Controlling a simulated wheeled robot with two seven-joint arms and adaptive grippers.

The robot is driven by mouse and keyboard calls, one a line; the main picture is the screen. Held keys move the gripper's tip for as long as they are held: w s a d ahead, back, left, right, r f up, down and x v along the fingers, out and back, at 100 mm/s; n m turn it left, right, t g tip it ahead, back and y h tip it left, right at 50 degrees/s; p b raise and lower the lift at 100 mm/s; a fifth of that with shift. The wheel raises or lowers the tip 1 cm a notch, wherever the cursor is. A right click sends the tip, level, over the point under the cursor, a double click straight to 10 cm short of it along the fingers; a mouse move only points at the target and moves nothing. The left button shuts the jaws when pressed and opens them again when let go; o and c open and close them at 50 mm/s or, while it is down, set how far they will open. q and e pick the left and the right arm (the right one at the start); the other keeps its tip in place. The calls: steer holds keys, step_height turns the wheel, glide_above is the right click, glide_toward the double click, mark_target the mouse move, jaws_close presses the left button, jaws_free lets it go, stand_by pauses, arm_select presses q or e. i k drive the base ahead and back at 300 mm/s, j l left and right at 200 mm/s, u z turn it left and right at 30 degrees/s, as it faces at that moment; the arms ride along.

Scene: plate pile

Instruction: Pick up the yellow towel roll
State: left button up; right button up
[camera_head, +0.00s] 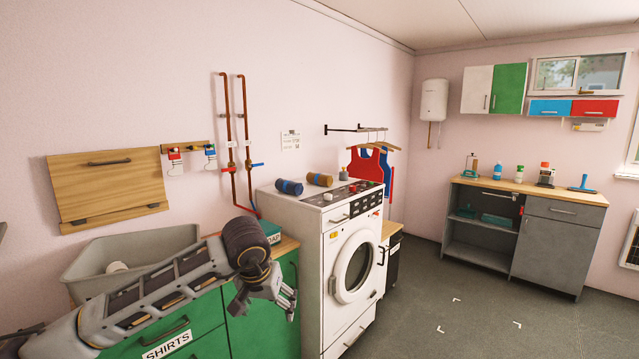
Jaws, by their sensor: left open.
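The yellow towel roll (320,180) looks brownish-yellow and lies on its side on top of the white washing machine (311,196), towards the back. A blue towel roll (289,187) lies to its left, apart from it. My left gripper (287,306) is open and empty. It appears in front of the green cabinet, left of the washing machine and lower than its top, well away from both rolls. My right gripper is not in view.
A grey sink (187,240) and a teal soap box (270,230) are on the green cabinet (262,325). Red and blue tops (364,170) hang behind the washing machine. A grey workbench (555,245) stands at right. The floor (440,300) between is clear.

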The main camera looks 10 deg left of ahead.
mark_target(312, 178)
steer(key=i+j, duration=0.2)
steer(key=i, duration=0.25)
steer(key=i+j, duration=0.25)
steer(key=i, duration=0.25)
steer(key=i+j, duration=0.2)
steer(key=i, duration=0.25)
steer(key=i+j, duration=0.25)
steer(key=i, duration=0.25)
